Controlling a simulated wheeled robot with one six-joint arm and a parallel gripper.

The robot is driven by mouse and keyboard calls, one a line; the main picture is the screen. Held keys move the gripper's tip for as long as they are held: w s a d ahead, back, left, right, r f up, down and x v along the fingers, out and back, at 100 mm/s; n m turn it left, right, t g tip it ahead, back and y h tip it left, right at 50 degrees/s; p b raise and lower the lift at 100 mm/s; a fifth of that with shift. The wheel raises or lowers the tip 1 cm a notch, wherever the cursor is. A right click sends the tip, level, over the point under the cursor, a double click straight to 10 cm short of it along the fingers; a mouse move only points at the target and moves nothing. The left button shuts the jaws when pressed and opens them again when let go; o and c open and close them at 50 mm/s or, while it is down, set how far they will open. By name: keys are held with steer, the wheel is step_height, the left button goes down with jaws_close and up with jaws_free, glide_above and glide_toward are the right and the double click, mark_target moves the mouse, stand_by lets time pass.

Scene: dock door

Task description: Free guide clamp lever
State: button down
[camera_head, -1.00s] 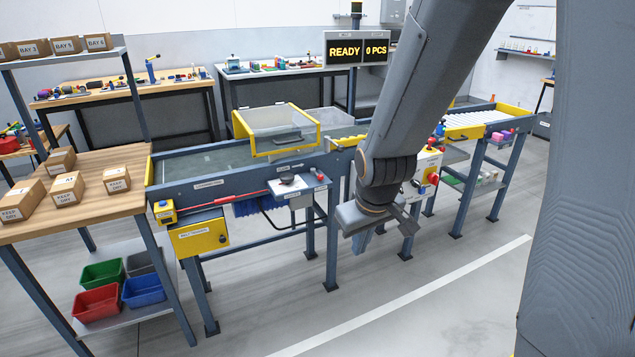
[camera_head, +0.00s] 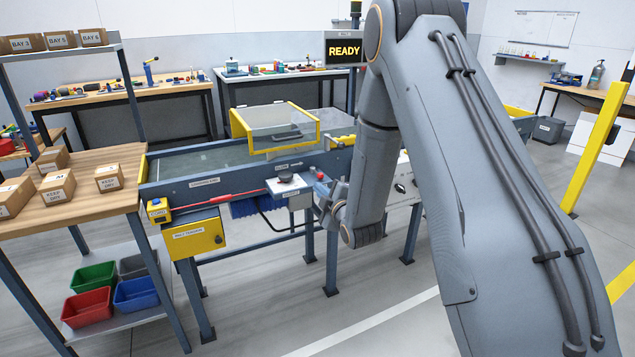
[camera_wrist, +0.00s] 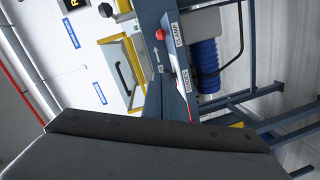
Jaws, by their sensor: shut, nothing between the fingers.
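A red ball knob (camera_head: 320,174), which looks like the guide clamp lever's end, sits at the conveyor's front rail, right of the small control plate. It also shows in the wrist view (camera_wrist: 160,35), beside white labels reading CLAMP and GUIDE; the lever's shaft is hard to make out. My gripper (camera_head: 323,198) is just below and beside the knob in the head view, partly hidden by my arm. In the wrist view my fingers (camera_wrist: 164,84) are together and empty, pointing toward the knob, apart from it in the picture.
The conveyor's front rail (camera_head: 215,183) carries a red cord (camera_head: 222,199) and a yellow box (camera_head: 197,238). A yellow-framed clear guard (camera_head: 284,128) stands above the belt. My arm hides the right part of the conveyor.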

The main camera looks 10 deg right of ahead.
mark_target(319, 178)
steer(key=shift+w, duration=0.1)
steer(key=shift+w, duration=0.1)
stand_by(0.3)
steer(key=w+d+f+p, duration=0.1)
steer(key=w+f, duration=0.1)
steer(key=w, duration=0.9)
steer(key=shift+d+f, duration=0.25)
steer(key=shift+d, duration=0.2)
